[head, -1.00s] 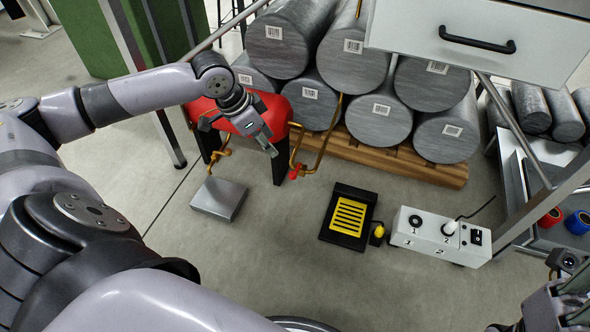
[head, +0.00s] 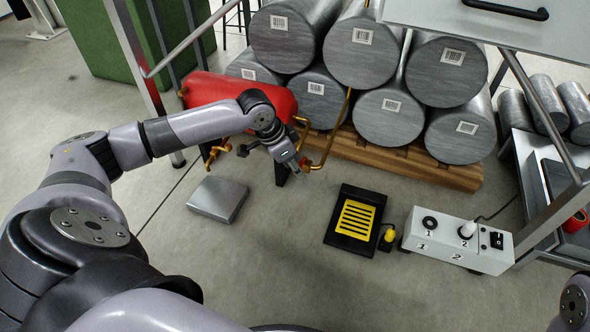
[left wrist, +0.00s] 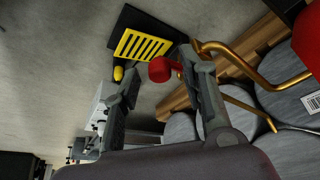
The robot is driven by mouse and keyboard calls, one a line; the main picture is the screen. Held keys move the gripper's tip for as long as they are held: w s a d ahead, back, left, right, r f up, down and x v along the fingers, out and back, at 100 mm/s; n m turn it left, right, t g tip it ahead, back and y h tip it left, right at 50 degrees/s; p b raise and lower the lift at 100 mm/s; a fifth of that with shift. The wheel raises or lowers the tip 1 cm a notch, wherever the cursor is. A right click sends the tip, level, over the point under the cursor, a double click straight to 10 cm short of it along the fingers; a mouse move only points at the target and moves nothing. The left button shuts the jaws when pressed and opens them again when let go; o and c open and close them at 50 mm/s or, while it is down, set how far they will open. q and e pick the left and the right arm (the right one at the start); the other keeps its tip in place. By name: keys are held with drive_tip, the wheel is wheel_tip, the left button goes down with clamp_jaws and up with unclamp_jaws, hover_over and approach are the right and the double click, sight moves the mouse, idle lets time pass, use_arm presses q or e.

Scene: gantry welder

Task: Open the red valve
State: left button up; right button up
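The red valve (left wrist: 161,69) shows in the left wrist view as a small red knob at the end of a brass pipe (left wrist: 235,62). In the head view it is a small red spot (head: 306,162), partly hidden by my left gripper (head: 297,173). In the left wrist view my left gripper (left wrist: 165,78) is open, with one finger on each side of the valve. The right finger looks close to the valve; I cannot tell whether they touch. The valve belongs to the pipework below a red tank (head: 212,88). My right gripper is not in view.
Several grey cylinders (head: 365,50) are stacked on a wooden pallet (head: 450,172) behind the valve. A black and yellow pedal (head: 355,220), a white control box (head: 455,240) and a grey metal plate (head: 217,199) are on the floor.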

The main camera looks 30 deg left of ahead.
use_arm(q)
drive_tip(key=shift+f, duration=0.1)
clamp_jaws()
idle(0.5)
idle(0.4)
